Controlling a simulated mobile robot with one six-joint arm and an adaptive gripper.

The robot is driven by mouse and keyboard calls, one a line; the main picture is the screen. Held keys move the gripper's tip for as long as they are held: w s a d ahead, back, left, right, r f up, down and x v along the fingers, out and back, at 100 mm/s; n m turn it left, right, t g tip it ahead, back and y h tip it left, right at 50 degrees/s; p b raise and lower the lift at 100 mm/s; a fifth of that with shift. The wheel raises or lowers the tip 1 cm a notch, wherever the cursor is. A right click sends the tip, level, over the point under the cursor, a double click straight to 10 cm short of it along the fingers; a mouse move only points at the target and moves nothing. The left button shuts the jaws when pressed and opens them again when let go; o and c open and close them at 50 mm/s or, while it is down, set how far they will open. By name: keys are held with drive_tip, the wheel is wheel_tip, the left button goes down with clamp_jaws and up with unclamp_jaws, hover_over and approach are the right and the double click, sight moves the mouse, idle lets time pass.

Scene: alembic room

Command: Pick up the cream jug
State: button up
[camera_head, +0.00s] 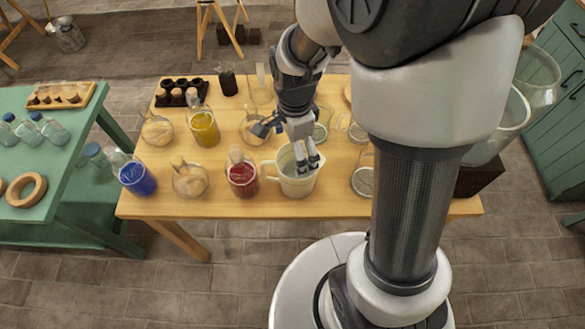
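The cream jug (298,187) stands upright near the front edge of the wooden table, with its handle on the left side. My gripper (307,160) reaches down from behind and above, with its two fingertips over the jug's mouth and close to the rim. A small gap shows between the fingers. The fingertips overlap the jug in this view, so I cannot tell whether they touch it or grip its wall.
A flask of red liquid (242,178) stands just left of the jug. Other glassware crowds the wooden table (222,210), including a yellow-filled vessel (204,128) and a blue-filled one (137,180). A green table (40,211) is at left. My arm hides part of the right side.

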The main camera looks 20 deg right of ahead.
wheel_tip(320, 180, down, 6)
drive_tip(key=b, duration=0.2)
drive_tip(key=shift+s+r+b, duration=0.1)
drive_tip(key=shift+b, duration=0.25)
drive_tip(key=shift+r, duration=0.15)
drive_tip(key=shift+c, duration=0.6)
drive_tip(key=c, duration=1.6)
